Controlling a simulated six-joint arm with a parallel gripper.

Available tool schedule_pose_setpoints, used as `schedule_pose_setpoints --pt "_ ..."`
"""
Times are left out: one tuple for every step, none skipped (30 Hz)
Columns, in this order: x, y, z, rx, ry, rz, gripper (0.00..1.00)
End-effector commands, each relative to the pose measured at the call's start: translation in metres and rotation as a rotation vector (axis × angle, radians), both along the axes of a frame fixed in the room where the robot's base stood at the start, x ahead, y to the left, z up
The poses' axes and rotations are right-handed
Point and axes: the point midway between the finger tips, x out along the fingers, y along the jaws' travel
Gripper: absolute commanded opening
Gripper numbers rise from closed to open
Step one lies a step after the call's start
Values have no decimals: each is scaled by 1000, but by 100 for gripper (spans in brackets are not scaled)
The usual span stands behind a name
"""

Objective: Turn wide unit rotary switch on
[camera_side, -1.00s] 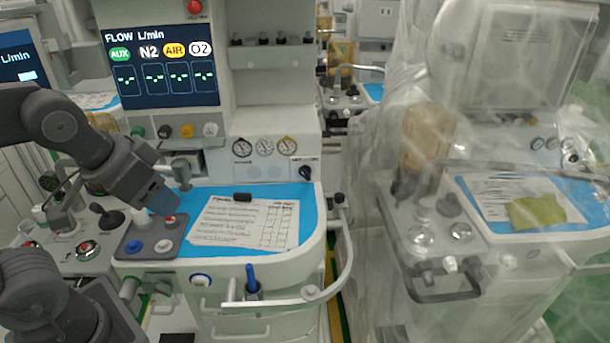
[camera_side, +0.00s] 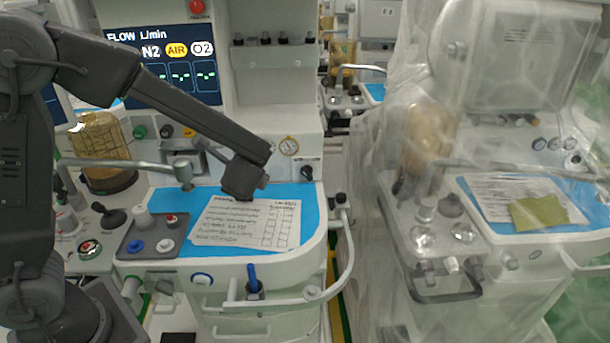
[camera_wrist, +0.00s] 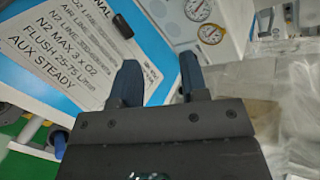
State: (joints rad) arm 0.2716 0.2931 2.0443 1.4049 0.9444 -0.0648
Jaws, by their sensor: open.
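The wide unit is the uncovered cart with the flow screen (camera_side: 165,62). A black rotary knob (camera_side: 306,173) sits on its white front panel, right of the round gauges; I take it for the rotary switch, and its setting is too small to read. My gripper (camera_side: 243,190) is over the printed sheets on the blue worktop, left of and slightly lower in the picture than the knob, touching neither the knob nor the panel. In the wrist view my gripper (camera_wrist: 159,66) has its two dark fingers apart, with nothing between them.
The printed sheets (camera_side: 240,228) lie on the blue worktop (camera_side: 312,215). Gauges (camera_wrist: 210,33) are near the fingers' upper right in the wrist view. A curved white rail (camera_side: 346,265) edges the cart. A plastic-covered cart (camera_side: 500,250) stands at right.

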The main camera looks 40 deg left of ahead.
Motion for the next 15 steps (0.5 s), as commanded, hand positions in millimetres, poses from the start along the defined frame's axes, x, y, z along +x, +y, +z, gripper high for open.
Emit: schedule_pose_setpoints --pt "18 -8 -16 77 27 -85 40" --pt "28 -12 -23 119 36 -134 40" --pt "41 -19 -31 172 45 -195 40" --pt "49 -24 -39 208 52 -240 40" --pt "57 -29 -45 241 57 -282 40" --pt "66 -35 -53 280 65 -334 40" --pt "72 -40 -58 304 69 -369 40" --pt "76 -44 -64 326 73 -399 40" --pt "82 -48 -69 351 76 -435 40" --pt "85 -52 -73 366 77 -455 40" --pt "88 -54 -76 377 78 -474 40" --pt "90 -57 -78 389 80 -491 40" --pt "92 -58 -80 395 80 -500 40" --pt "93 -58 -81 399 80 -506 40" --pt "96 -58 -82 402 79 -510 40"
